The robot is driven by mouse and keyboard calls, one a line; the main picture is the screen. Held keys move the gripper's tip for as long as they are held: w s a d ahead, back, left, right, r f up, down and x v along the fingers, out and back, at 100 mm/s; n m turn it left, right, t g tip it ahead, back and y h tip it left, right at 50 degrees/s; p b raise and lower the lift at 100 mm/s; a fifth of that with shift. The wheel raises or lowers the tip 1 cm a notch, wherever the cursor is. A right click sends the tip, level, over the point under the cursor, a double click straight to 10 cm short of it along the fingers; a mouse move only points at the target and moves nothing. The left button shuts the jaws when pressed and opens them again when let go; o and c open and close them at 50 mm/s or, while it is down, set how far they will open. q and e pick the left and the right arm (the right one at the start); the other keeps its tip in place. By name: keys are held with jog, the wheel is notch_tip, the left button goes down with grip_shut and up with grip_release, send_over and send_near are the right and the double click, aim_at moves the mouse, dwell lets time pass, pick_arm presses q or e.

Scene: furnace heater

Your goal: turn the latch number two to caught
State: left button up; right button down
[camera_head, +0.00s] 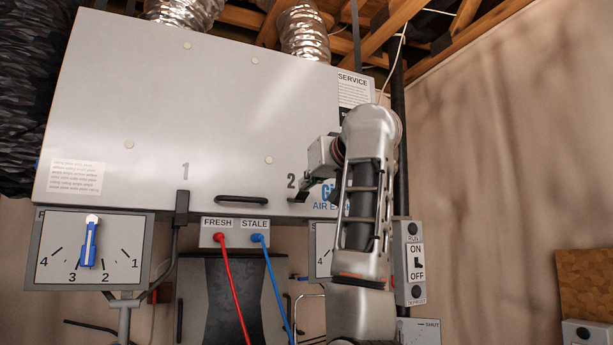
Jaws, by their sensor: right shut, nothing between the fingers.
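The pale cabinet (220,120) fills the upper left and middle of the head view, with printed numbers 1 and 2 on its front. Latch number one (182,207) is a dark piece at the cabinet's lower edge below the 1. The number 2 (291,181) shows just left of my right gripper (309,191). My right gripper is shut and empty, by the cabinet's lower edge beside the 2. Latch number two cannot be told apart from the dark fingers there, so its position and any contact are unclear. My left gripper is not in view.
A black handle (241,199) lies between the two numbers. Below hang a red hose (232,290), a blue hose (274,290) and a dial with a blue pointer (89,245). An ON/OFF switch box (416,262) stands right of my right arm.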

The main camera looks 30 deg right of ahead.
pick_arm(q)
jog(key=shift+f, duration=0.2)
pick_arm(e)
jog(key=shift+s+f, duration=0.15)
jog(key=shift+f, duration=0.15)
